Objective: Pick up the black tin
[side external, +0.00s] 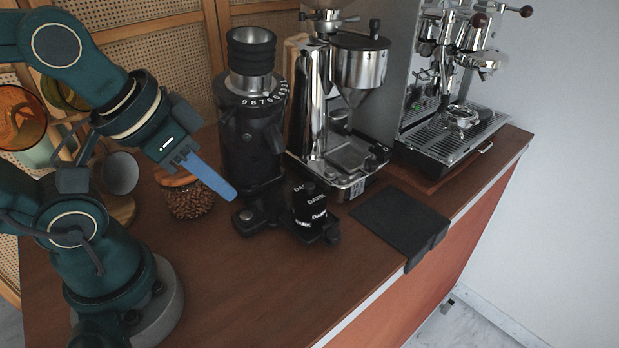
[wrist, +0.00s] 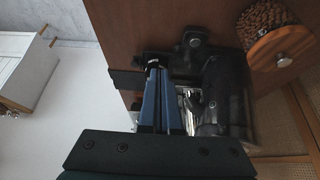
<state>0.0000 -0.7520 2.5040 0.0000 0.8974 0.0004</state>
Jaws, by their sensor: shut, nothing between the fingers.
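The black tin (side external: 310,203) with white "DARK" lettering stands upright on the wooden counter, in front of and to the right of the black grinder. Low black parts crowd around its foot, and I cannot tell whether they touch it. My gripper (side external: 231,193) is shut and empty, its blue fingers sloping down, above and to the left of the tin in the side view. In the wrist view the blue fingers (wrist: 156,72) lie together and point toward a dark cluster where the tin is mostly hidden.
The black grinder (side external: 250,135) stands close behind. A jar of coffee beans (side external: 188,198) is on the left. A chrome grinder (side external: 340,100) and an espresso machine (side external: 455,120) stand behind right. A black mat (side external: 400,222) hangs over the counter's edge. The front counter is clear.

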